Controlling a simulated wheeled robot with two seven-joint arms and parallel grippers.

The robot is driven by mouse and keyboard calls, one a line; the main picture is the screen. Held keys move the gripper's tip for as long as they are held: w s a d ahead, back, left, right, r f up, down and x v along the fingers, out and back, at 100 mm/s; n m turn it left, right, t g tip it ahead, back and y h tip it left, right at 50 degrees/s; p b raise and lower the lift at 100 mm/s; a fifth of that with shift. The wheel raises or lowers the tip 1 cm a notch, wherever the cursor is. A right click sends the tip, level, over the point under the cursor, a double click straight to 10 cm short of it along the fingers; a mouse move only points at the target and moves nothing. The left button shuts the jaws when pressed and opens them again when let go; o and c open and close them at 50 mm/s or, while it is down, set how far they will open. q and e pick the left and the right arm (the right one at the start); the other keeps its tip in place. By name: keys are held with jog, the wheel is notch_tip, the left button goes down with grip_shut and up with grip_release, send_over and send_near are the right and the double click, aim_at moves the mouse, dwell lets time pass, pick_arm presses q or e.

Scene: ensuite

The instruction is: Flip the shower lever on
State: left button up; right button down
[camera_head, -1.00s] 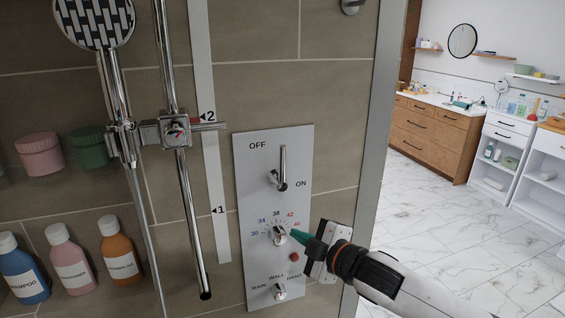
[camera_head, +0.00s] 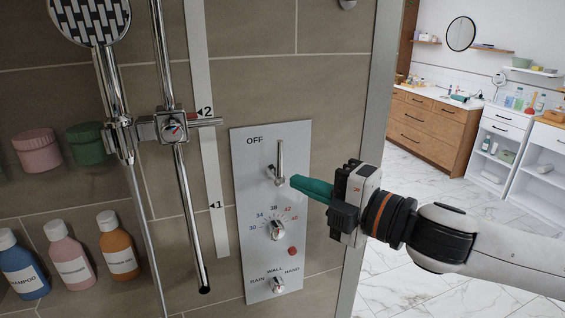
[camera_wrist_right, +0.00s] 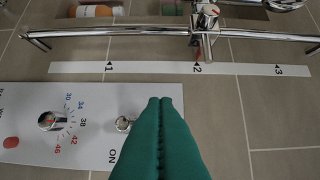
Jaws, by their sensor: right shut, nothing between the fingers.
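The shower lever (camera_head: 281,162) is a chrome handle on a pale wall panel (camera_head: 245,215). It points straight up, with OFF printed at its upper left. My right gripper (camera_head: 294,181) is shut and empty. Its green fingertips are just right of the lever's base and cover the ON label in the head view. In the wrist view, the fingers (camera_wrist_right: 162,102) lie beside the lever's round base (camera_wrist_right: 123,124), and ON is readable. Part of the lever seems hidden behind the fingers there. I cannot tell whether they touch it. My left gripper is out of view.
Below the lever are a temperature knob (camera_head: 277,230), a red button (camera_head: 292,251) and a RAIN/WALL/HAND selector (camera_head: 278,285). A shower rail (camera_head: 186,215) and a measuring strip (camera_head: 211,170) are to the left. Bottles (camera_head: 68,256) stand on a shelf. A metal frame edge (camera_head: 377,90) is at the right.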

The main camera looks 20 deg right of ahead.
aim_at(280, 161)
jog(key=p+x, duration=0.4)
jog(key=x, duration=0.6)
jog(key=d, duration=0.1)
jog(key=d+p, duration=0.1)
jog(key=d, duration=0.2)
jog(key=shift+w+d+r, duration=0.1)
jog(key=shift+w, duration=0.35)
